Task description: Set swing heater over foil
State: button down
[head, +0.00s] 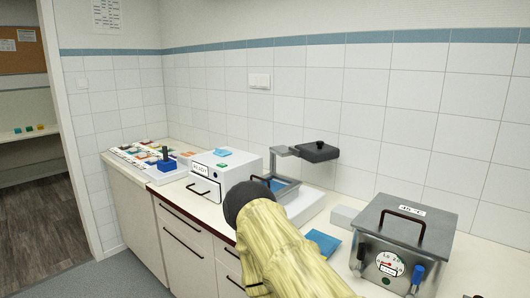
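The swing heater (318,152) is a dark flat plate with a black knob on top. It hangs from a grey arm (285,151) on a post and is swung out to the right, near the tiled wall. Below and left of it, a grey frame (291,191) on a pale base (306,209) holds what looks like blue foil (276,185). The heater is not above this foil. My yellow-sleeved arm with a dark rounded end rises in front and hides part of the base. My gripper's fingers do not show.
A white box (228,172) with a handle stands left of the frame. A metal box (403,240) with a handle, dial and coloured levers stands at right. A blue sheet (323,242) and a small grey block (343,217) lie between. The tiled wall closes the back.

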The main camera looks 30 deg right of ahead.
aim_at(316, 152)
jog(key=z, duration=2.8)
jog(key=k, duration=0.9)
jog(key=u, duration=1.65)
jog(key=i, duration=0.5)
